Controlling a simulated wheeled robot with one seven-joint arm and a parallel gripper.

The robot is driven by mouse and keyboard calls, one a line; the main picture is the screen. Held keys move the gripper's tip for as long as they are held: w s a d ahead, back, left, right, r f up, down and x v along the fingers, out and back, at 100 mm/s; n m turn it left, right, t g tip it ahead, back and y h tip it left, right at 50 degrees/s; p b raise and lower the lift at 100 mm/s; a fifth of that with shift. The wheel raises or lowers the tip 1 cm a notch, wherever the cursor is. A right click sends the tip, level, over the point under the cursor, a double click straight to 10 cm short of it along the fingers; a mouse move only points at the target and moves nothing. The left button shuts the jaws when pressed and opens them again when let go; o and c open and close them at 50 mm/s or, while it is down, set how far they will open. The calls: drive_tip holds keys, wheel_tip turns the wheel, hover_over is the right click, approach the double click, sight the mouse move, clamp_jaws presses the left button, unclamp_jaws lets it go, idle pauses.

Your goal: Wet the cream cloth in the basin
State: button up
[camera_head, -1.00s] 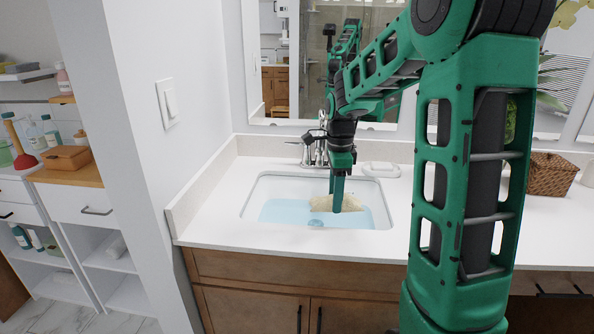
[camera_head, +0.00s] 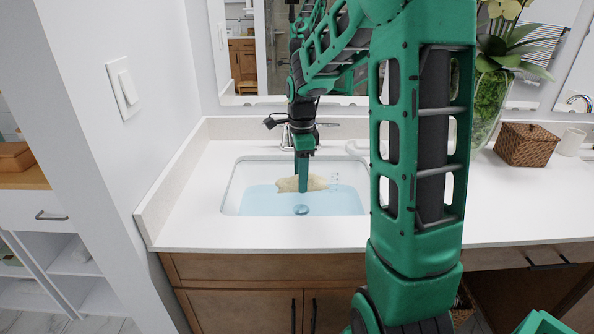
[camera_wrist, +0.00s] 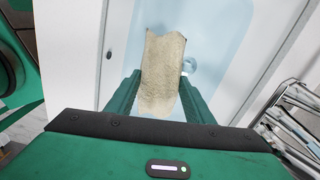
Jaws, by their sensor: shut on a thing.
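The cream cloth (camera_head: 318,182) is in the sink basin (camera_head: 230,196), at or just over the light blue water (camera_head: 258,203). I cannot tell how much of it is under the surface. My gripper (camera_head: 303,188) points down into the basin and is shut on the cloth. In the wrist view the cloth (camera_wrist: 162,68) lies between the two green fingers (camera_wrist: 160,98), with its far end stretched out over the water (camera_wrist: 215,35). The drain (camera_head: 301,210) shows through the water in front of the gripper.
The faucet (camera_wrist: 292,100) stands close beside my gripper. A white soap dish (camera_head: 356,147) is partly hidden by my arm. A wicker basket (camera_head: 527,145) and a plant in a glass vase (camera_head: 489,100) stand on the right counter. The left wall (camera_head: 110,110) borders the basin side.

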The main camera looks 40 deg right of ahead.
drive_tip(key=shift+d+f, duration=0.1)
drive_tip(key=shift+f, duration=8.15)
drive_tip(key=shift+s+d, duration=0.1)
drive_tip(key=shift+s+d, duration=0.25)
drive_tip(key=shift+d, duration=0.15)
drive_tip(key=shift+w+a, duration=0.1)
drive_tip(key=shift+a, duration=0.05)
drive_tip(key=shift+w+a, duration=0.25)
drive_tip(key=shift+a, duration=0.1)
drive_tip(key=shift+r, duration=9)
